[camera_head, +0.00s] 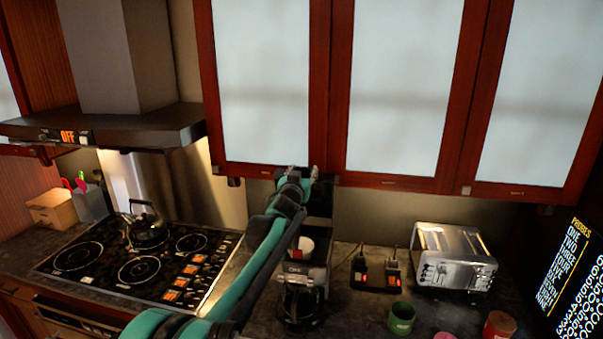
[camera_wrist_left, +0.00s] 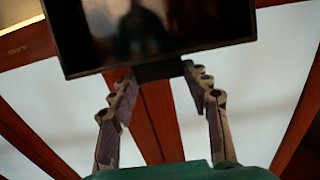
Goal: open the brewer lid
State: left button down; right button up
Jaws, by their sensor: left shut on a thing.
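The black coffee brewer (camera_head: 318,275) stands on the counter at the lower middle of the head view, with its carafe (camera_head: 302,304) in front. Its dark lid (camera_head: 320,203) stands raised at the back, close under the wall cabinets. A pale round part shows inside the open top. My left gripper (camera_head: 303,174) is up at the lid's top edge. In the left wrist view, the fingers are shut on a dark tab at the edge of the glossy lid (camera_wrist_left: 150,30). My left arm hides part of the brewer and lid. My right gripper is not in view.
Wall cabinets (camera_head: 400,85) hang just above and behind my left gripper. A stove with a kettle (camera_head: 145,224) is on the left. A toaster (camera_head: 453,257), a green cup (camera_head: 401,318) and a red cup (camera_head: 499,325) stand to the right.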

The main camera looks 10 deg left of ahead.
pick_arm(q)
jog(key=shift+r, duration=0.15)
jog(key=c, duration=0.9)
grip_release()
jog(key=shift+o, duration=0.9)
jog(key=shift+s+r, duration=0.1)
jog(key=shift+s, duration=0.1)
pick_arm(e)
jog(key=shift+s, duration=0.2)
pick_arm(q)
jog(key=shift+s, duration=0.1)
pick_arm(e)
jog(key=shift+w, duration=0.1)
pick_arm(q)
jog(key=s, duration=1.2)
jog(key=shift+a, duration=0.2)
